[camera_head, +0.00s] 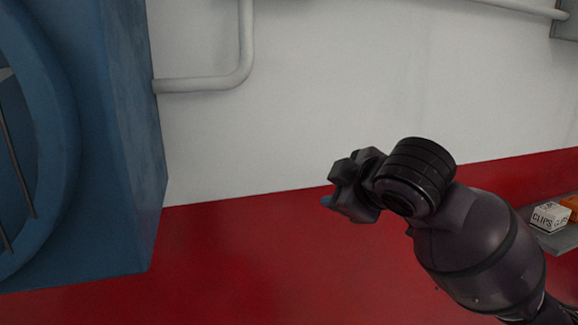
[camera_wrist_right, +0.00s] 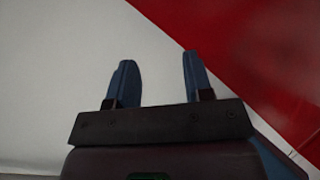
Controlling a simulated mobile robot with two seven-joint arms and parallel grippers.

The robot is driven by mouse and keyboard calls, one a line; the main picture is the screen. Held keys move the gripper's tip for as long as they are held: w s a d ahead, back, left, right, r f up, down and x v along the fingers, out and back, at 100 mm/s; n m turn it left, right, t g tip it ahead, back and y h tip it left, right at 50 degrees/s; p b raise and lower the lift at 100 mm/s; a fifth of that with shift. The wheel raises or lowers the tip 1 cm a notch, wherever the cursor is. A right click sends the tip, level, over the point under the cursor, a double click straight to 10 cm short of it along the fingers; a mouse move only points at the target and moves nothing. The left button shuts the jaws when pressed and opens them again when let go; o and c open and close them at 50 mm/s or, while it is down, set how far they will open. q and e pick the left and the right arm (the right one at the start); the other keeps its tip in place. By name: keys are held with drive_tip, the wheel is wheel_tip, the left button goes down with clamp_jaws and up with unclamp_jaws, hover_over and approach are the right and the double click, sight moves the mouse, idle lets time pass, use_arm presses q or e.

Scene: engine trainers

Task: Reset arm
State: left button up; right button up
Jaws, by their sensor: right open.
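My right gripper (camera_head: 328,202) is in the head view, at the end of my dark right arm that comes in from the lower right. It is raised in front of the red and white wall, and the wrist hides most of its fingers. In the right wrist view the gripper (camera_wrist_right: 157,82) shows two blue fingers apart, with nothing between them. Behind them are the white and red parts of the wall. My left gripper is not in view.
A large blue housing (camera_head: 130,130) with a round opening stands at the left. A grey pipe (camera_head: 246,45) runs along the white wall (camera_head: 300,90). At the right, a grey shelf (camera_head: 556,240) holds a white box marked CLIPS (camera_head: 549,217). The space around my right gripper looks clear.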

drive_tip(key=s+d+f+m+g+h, duration=0.1)
drive_tip(key=s+d+f+m, duration=0.2)
drive_tip(key=f, duration=0.5)
drive_tip(key=s+d+f+m+g, duration=0.15)
drive_tip(key=s+d+f, duration=0.25)
drive_tip(key=f, duration=0.4)
drive_tip(key=s+d+f+m+g+h, duration=0.1)
drive_tip(key=s+d+f+m, duration=0.2)
drive_tip(key=f, duration=0.5)
drive_tip(key=s+d+f+m+g+h, duration=0.25)
drive_tip(key=s+d+f, duration=0.35)
drive_tip(key=s, duration=0.4)
drive_tip(key=s+d+f+m+g+h, duration=0.1)
drive_tip(key=s+d+f+m+g, duration=0.2)
drive_tip(key=s+f, duration=0.55)
drive_tip(key=w+f+t, duration=0.6)
drive_tip(key=f+t, duration=0.3)
drive_tip(key=shift+d+f+m+y, duration=0.2)
drive_tip(key=shift+m+y, duration=0.1)
drive_tip(key=shift+y, duration=0.15)
drive_tip(key=shift+w, duration=0.15)
